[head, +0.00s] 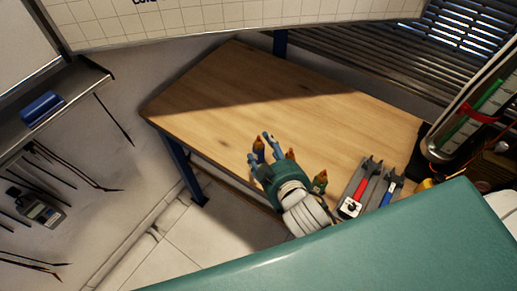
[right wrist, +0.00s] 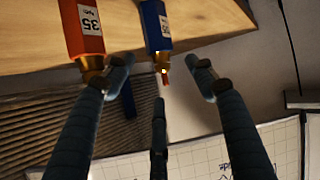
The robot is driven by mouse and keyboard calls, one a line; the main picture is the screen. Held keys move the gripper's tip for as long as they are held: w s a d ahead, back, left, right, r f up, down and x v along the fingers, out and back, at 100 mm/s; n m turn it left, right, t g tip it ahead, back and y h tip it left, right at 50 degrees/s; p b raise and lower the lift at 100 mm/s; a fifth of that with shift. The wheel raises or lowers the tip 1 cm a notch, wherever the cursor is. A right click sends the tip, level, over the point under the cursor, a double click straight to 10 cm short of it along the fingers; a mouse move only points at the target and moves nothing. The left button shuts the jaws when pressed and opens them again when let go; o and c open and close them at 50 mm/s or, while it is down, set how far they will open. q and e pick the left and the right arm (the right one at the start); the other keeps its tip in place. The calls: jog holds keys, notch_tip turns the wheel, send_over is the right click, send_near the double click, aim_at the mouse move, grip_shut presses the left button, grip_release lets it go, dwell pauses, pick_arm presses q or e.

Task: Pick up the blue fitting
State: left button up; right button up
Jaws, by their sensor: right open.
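The blue fitting (right wrist: 155,26) shows in the right wrist view at the top centre, with a white label, a brass end and a small red tip. My right gripper (right wrist: 162,78) is open, its fingers spread to either side below the fitting's brass end; I cannot tell if any finger touches it. My left gripper is not in view.
A gauge column (head: 478,112) stands at the right. The wooden table (head: 235,85) is clear farther back.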

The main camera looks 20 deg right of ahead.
aim_at(262, 143)
jog(key=shift+w+f, duration=0.15)
jog(key=shift+w, duration=0.2)
jog(key=shift+w+d+f+p, duration=0.15)
jog(key=shift+w+p, duration=0.15)
jog(key=shift+w, duration=0.3)
jog(key=shift+w+a+f+p, duration=0.1)
jog(key=shift+w+p, duration=0.2)
jog(key=shift+w, duration=0.25)
jog(key=x, duration=0.3)
jog(key=shift+d+f, duration=0.1)
jog(key=shift+f, duration=0.1)
jog(key=shift+s, duration=0.1)
jog(key=shift+c, duration=0.8)
jog(key=c, duration=0.8)
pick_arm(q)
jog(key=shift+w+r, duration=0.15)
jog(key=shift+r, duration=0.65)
pick_arm(e)
jog(key=shift+r, duration=0.15)
grip_shut()
